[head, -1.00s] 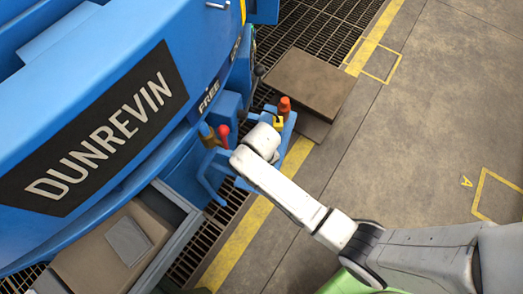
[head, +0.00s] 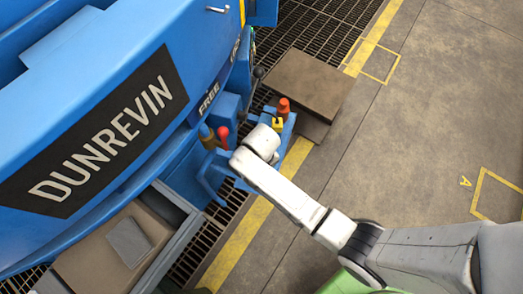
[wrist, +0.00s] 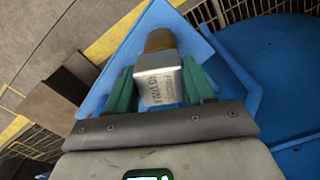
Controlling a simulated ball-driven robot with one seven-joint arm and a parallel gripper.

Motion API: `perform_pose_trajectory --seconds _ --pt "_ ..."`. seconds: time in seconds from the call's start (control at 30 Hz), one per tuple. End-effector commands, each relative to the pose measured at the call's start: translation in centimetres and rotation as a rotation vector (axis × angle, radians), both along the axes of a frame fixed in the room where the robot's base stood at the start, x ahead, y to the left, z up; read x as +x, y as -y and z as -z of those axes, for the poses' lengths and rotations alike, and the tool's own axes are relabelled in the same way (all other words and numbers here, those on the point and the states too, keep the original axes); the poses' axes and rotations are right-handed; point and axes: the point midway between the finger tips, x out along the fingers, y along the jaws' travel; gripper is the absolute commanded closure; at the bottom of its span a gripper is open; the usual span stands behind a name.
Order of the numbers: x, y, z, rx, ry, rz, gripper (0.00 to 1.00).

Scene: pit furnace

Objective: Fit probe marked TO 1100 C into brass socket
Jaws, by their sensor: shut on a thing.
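My gripper (wrist: 159,88) has green fingers, shut on the sides of a square, bright metal block, the head of a probe (wrist: 159,86). Dark lettering on the block is upside down and too small to read surely. A brass-coloured cylinder (wrist: 160,41) shows just beyond the block, in line with it; I cannot tell whether it is the socket or part of the probe, or how deep anything sits. In the head view my white wrist hides the gripper and the probe. A brass-coloured piece (head: 207,136) stands left of my wrist there.
The blue furnace body (head: 190,60) fills the left. A red knob (head: 223,132), an orange-red piece (head: 284,105) and a yellow piece (head: 277,124) stand close around my wrist. A brown plate (head: 312,82) lies behind. Open concrete floor (head: 430,130) spreads right.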

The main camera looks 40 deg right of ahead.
Motion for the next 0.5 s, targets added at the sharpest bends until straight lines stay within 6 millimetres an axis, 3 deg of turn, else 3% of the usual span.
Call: perform_pose_trajectory --seconds 0.5 --pt "0.03 -0.05 0.52 0.000 0.001 -0.001 0.82"
